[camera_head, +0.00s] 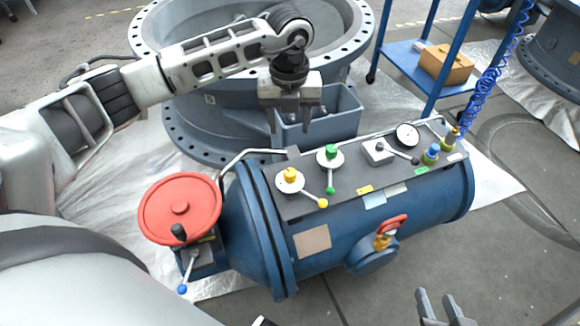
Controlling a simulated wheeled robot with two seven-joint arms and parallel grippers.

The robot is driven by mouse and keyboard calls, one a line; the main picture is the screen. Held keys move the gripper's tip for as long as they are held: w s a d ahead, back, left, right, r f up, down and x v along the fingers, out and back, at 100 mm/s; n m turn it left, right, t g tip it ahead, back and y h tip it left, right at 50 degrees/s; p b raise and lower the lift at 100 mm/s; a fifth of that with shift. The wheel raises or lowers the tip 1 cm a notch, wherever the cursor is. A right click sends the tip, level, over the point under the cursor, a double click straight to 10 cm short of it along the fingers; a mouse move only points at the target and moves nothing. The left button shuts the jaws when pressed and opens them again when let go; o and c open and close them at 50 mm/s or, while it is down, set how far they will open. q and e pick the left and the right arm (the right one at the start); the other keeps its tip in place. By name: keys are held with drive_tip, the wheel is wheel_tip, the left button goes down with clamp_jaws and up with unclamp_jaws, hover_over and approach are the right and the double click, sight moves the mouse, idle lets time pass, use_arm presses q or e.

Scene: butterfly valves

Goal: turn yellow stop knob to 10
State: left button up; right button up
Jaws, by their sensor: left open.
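The yellow stop knob (290,175) sits on a round white dial on the dark top panel of a blue cylindrical tank (262,222). Its lever runs toward the lower right and ends in a yellow ball (322,203). The dial's marks are too small to read. My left gripper (291,112) points down, open and empty, behind and above the panel; in the picture it is above the yellow knob and apart from it. My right gripper (438,294) shows only its fingertips at the bottom edge, with a gap between them and nothing held.
A green knob (331,152) with a lever stands right of the yellow one. Further right are a grey lever block (378,152) and a gauge (406,135). A red handwheel (180,208) is at the left.

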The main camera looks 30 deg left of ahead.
sight(290, 172)
use_arm(q)
wheel_tip(290, 172, down, 15)
drive_tip(key=shift+d+f+b, duration=0.1)
drive_tip(key=shift+f+b, duration=0.05)
drive_tip(key=shift+b, duration=0.45)
drive_tip(key=c, duration=1)
